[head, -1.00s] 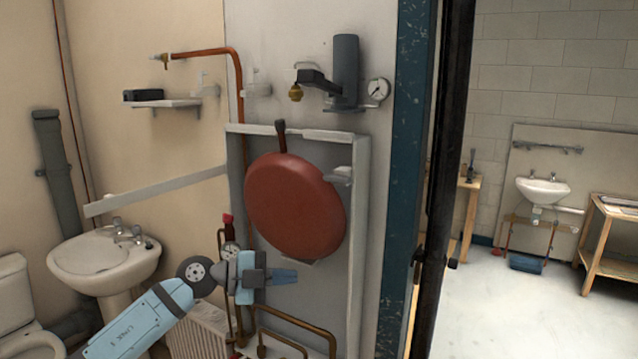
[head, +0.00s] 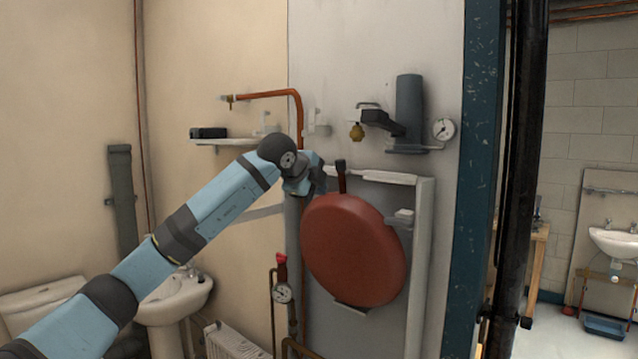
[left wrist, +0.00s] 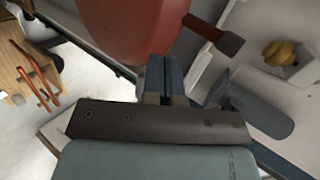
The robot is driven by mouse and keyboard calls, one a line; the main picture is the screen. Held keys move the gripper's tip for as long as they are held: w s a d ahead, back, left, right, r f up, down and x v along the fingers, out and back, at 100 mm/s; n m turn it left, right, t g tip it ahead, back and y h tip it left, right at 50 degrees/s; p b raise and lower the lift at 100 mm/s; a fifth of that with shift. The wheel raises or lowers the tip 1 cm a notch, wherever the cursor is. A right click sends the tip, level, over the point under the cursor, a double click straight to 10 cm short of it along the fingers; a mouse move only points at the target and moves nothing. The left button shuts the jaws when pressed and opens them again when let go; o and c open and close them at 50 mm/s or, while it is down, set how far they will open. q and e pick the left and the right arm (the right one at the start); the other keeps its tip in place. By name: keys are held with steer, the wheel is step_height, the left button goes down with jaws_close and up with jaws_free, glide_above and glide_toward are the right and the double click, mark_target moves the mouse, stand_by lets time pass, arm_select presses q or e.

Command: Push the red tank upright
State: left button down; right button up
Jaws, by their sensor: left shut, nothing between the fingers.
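The red tank (head: 353,250) is a round, flat disc in the white-edged wall frame. It leans, with its dark stub (head: 341,176) at the upper left of its rim. In the left wrist view the tank (left wrist: 140,25) fills the top, with the stub (left wrist: 215,35) to its right. My left gripper (head: 319,183) is at the tank's upper left, close to the stub. Its blue fingers (left wrist: 165,72) are shut and empty, just below the tank in the wrist view. I cannot tell whether they touch the tank. My right gripper is in neither view.
The white frame (head: 420,270) borders the tank on the right and top. Above are a grey cylinder (head: 409,108) and a pressure gauge (head: 444,129). A copper pipe (head: 298,120) runs behind my left wrist. A red-topped valve with a gauge (head: 282,293) stands lower left of the tank.

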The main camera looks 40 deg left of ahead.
mark_target(342, 203)
arm_select(q)
steer(key=p+x, duration=0.1)
steer(key=x, duration=0.2)
steer(key=p+x, duration=0.1)
steer(key=x, duration=0.6)
steer(key=shift+w+r+p, duration=0.2)
steer(key=shift+r+p, duration=0.2)
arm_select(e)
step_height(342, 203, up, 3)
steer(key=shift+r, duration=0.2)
arm_select(q)
steer(key=shift+r, duration=0.1)
